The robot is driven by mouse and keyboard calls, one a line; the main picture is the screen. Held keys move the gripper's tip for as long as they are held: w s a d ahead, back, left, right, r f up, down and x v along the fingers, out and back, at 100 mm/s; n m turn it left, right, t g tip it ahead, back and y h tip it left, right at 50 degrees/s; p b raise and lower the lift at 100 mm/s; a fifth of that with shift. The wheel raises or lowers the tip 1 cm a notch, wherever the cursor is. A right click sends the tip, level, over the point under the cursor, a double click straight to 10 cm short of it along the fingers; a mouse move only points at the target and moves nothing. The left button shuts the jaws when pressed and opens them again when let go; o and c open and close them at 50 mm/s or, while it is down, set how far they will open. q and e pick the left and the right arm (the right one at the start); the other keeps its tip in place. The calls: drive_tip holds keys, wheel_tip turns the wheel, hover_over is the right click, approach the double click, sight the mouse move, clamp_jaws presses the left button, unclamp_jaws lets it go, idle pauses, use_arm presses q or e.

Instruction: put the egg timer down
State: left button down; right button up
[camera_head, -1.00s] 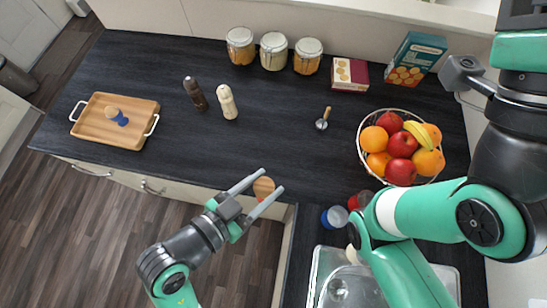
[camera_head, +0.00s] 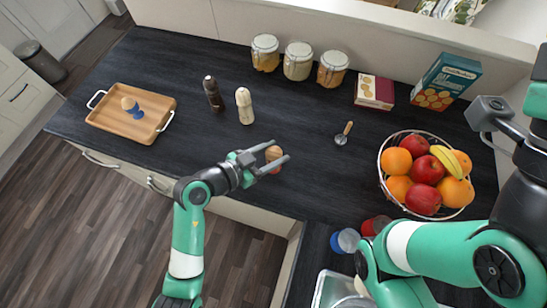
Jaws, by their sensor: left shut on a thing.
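My left gripper (camera_head: 280,151) is shut on a small round thing with a wood-brown top and a reddish lower edge, which I take to be the egg timer (camera_head: 273,154). It sits between the two grey fingers, over the front part of the dark worktop. I cannot tell whether its base touches the worktop.
Dark (camera_head: 213,94) and pale (camera_head: 244,106) mills stand behind the gripper. A small wooden-handled tool (camera_head: 343,134) and fruit basket (camera_head: 388,192) are right. The worktop between the gripper and basket is clear.

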sight(268, 162)
use_arm(q)
wheel_tip(268, 162, down, 3)
drive_tip(key=shift+s+r, duration=0.1)
drive_tip(key=shift+c, duration=1.2)
unclamp_jaws()
drive_tip(key=p+v, duration=0.1)
drive_tip(key=v, duration=1.1)
drive_tip(key=shift+p, duration=0.4)
drive_tip(key=shift+r, duration=0.2)
